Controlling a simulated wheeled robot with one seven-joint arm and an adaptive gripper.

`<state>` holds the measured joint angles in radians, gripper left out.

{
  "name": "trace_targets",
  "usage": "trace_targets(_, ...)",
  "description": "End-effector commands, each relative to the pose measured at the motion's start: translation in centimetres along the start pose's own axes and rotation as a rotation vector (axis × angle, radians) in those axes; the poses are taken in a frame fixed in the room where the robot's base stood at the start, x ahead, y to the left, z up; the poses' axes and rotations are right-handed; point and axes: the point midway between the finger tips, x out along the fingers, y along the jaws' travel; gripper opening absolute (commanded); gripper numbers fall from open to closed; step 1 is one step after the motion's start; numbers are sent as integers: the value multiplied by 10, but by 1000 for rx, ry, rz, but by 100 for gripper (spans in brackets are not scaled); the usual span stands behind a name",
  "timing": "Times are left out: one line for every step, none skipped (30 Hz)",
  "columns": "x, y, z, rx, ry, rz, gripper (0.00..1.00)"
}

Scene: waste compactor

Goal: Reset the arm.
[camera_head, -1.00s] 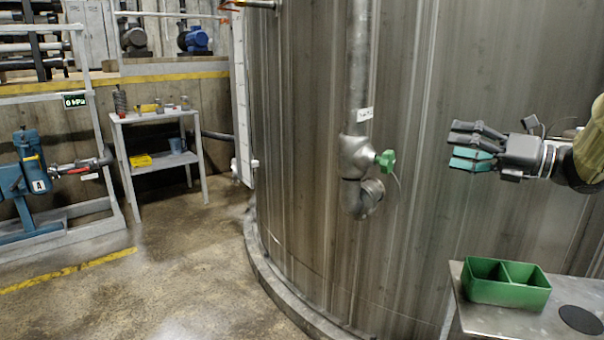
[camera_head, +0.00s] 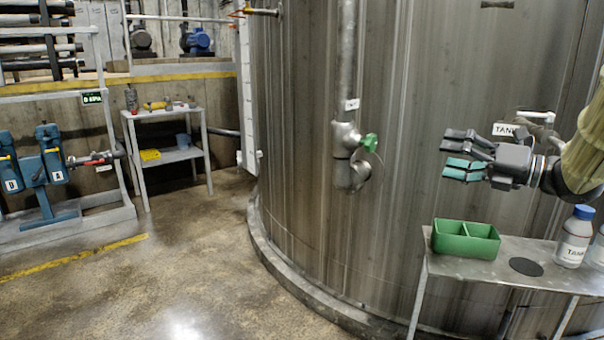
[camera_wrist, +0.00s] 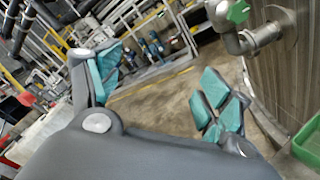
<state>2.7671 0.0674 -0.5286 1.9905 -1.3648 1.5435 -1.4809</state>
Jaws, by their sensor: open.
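My gripper (camera_head: 466,156) is open and empty, held in the air in front of the large steel tank (camera_head: 300,120), pointing left. It is above the metal table and to the right of the green-handled valve (camera_head: 368,143). In the wrist view the two teal-padded fingers of my gripper (camera_wrist: 160,92) are spread wide with nothing between them, and the valve's green handle (camera_wrist: 238,12) is at the upper right.
A metal table (camera_head: 450,268) below my gripper carries a green two-compartment bin (camera_head: 466,242) and a white bottle with a blue cap (camera_head: 573,238). A shelf cart (camera_head: 165,112) and blue valves (camera_head: 45,165) stand at left. The floor between is clear.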

Motion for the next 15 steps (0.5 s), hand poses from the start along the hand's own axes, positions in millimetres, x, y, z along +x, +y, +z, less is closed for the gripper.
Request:
trace_targets(4,-10,-7,30,-4,-10,78)
trace_targets(6,-15,-9,46,-8,-15,78)
trace_targets(8,-22,-13,72,-16,-22,78)
trace_targets(10,-27,-16,91,-21,-28,78)
trace_targets(11,-32,-19,110,-26,-34,78)
trace_targets(14,-41,-24,140,-35,-45,78)
trace_targets(16,-47,-28,163,-41,-52,78)
trace_targets(18,-53,-32,186,-47,-59,78)
trace_targets(21,-63,-38,221,-57,-70,78)
trace_targets(23,-70,-43,247,-63,-80,78)
trace_targets(26,-78,-49,277,-71,-89,78)
trace_targets(29,-89,-57,318,-82,-102,78)
trace_targets(31,-99,-63,353,-92,-114,78)
trace_targets(34,-109,-71,389,-102,-128,78)
trace_targets(37,-124,-83,444,-118,-147,78)
